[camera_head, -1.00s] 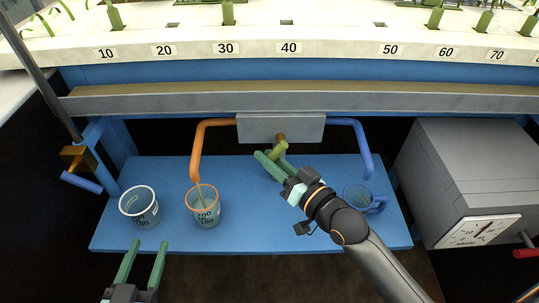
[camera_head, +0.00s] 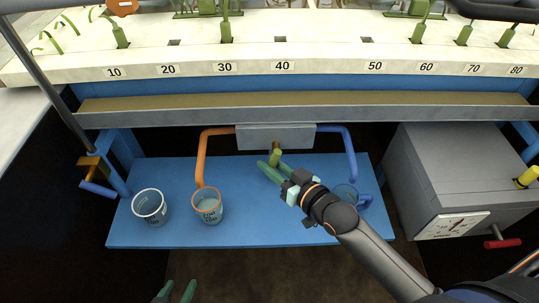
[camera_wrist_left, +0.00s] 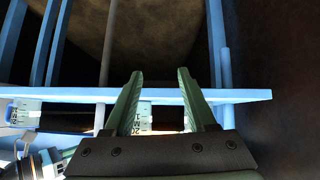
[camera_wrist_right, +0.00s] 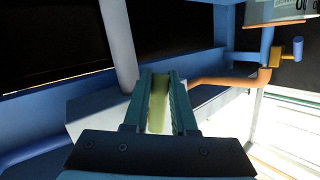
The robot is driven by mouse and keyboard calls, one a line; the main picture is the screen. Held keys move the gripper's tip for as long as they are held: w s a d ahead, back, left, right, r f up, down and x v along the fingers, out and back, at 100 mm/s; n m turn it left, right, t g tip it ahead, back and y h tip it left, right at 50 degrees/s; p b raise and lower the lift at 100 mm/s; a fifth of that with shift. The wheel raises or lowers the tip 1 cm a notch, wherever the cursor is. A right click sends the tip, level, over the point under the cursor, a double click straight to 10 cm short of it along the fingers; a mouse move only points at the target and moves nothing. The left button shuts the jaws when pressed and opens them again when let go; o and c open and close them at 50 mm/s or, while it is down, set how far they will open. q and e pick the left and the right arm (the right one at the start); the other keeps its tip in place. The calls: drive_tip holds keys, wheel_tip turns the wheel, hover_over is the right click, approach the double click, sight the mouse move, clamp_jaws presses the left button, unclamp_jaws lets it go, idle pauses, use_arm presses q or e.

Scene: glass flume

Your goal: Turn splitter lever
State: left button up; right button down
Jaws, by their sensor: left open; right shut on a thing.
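The splitter is a grey box (camera_head: 255,137) under the flume, with an orange pipe (camera_head: 203,160) on its left and a blue pipe (camera_head: 350,150) on its right. Its short olive-green lever (camera_head: 275,158) is at the front. My right gripper (camera_head: 269,170) is shut on the lever; the right wrist view shows the lever (camera_wrist_right: 158,108) between the fingers. An orange-rimmed beaker (camera_head: 208,206) stands under the orange pipe; a blue-handled beaker (camera_head: 346,196) by the blue pipe is partly hidden by my right arm. My left gripper (camera_head: 177,291) is open and empty at the bottom edge.
A white-rimmed beaker (camera_head: 150,207) stands at the left of the blue shelf (camera_head: 240,233). A grey cabinet with a dial (camera_head: 452,225) and a red handle (camera_head: 502,243) stands at the right. A blue-handled valve (camera_head: 97,183) is at the left. The shelf's front middle is clear.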

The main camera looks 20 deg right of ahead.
drive_tip(key=p, duration=0.2)
drive_tip(key=n+p, duration=0.1)
drive_tip(key=shift+d+r+g+h+p, duration=0.25)
drive_tip(key=shift+g+h+p, duration=0.1)
drive_tip(key=shift+g+h, duration=0.05)
drive_tip(key=shift+s+d+f+n+p, duration=0.15)
drive_tip(key=shift+n+p, duration=0.25)
drive_tip(key=shift+p, duration=0.5)
use_arm(q)
drive_tip(key=shift+n+y, duration=0.3)
drive_tip(key=shift+y, duration=0.1)
drive_tip(key=a+r, duration=0.1)
drive_tip(key=r, duration=0.1)
drive_tip(key=s+a+r, duration=0.1)
drive_tip(key=a+r, duration=0.1)
drive_tip(key=shift+s, duration=0.2)
use_arm(e)
drive_tip(key=shift+d+f+g+h, duration=0.1)
drive_tip(key=shift+f+g+h, duration=0.05)
drive_tip(key=shift+g+h, duration=0.15)
drive_tip(key=c, duration=0.7)
unclamp_jaws()
drive_tip(key=shift+c, duration=0.2)
drive_tip(key=shift+s, duration=0.1)
use_arm(q)
drive_tip(key=shift+s+a+r+p, duration=0.15)
drive_tip(key=shift+r+p, duration=0.4)
drive_tip(key=shift+p, duration=0.3)
use_arm(e)
drive_tip(key=v, duration=1.2)
